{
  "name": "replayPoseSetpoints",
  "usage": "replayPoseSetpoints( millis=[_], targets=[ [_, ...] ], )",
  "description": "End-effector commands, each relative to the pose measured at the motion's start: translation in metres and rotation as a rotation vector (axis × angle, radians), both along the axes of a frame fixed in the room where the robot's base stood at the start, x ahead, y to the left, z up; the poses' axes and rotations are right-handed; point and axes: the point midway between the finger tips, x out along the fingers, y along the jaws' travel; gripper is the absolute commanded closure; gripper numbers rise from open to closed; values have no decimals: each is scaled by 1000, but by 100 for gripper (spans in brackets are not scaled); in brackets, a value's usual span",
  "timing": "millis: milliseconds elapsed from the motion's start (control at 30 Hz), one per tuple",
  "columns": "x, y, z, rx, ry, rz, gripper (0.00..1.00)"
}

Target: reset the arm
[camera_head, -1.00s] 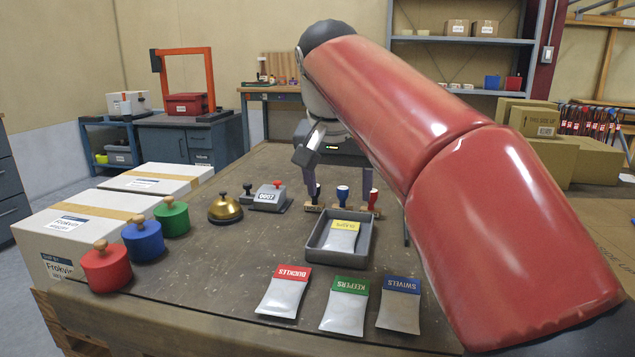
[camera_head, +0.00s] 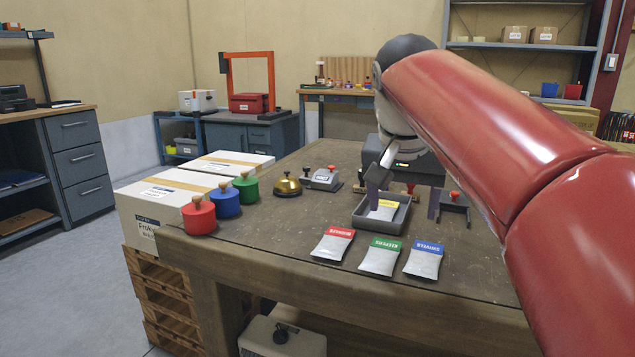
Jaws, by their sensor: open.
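My red arm (camera_head: 450,110) reaches from the right edge of the view over the workbench (camera_head: 290,235). My gripper (camera_head: 405,195) hangs at its far end, pointing down. Its two dark fingers stand wide apart, with nothing seen held between them. In the picture it overlaps the grey tray (camera_head: 368,224), which holds a packet with a yellow label (camera_head: 386,210). I cannot tell the fingers' exact height above the tray. My arm hides part of the bench's right side.
Packets with red (camera_head: 333,244), green (camera_head: 382,257) and blue (camera_head: 425,260) labels lie in front of the tray. Red (camera_head: 199,217), blue (camera_head: 225,202) and green (camera_head: 245,188) knobbed weights and a brass bell (camera_head: 287,186) stand left. Bench surface between them is clear.

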Motion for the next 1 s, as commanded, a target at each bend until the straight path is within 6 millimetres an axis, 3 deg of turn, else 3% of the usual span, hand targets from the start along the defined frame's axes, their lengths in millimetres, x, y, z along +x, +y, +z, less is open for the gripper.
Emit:
replayPoseSetpoints(
  millis=[267,467,567,800,1000],
  targets=[
    [-27,-6,-21,-3,-9,67,30],
    [-60,-12,-53,-5,-20,141,30],
    [-84,-16,-79,-6,-29,189,30],
    [-152,-23,-166,-10,-70,309,30],
    [-185,-24,-217,-15,-94,365,30]
  ],
)
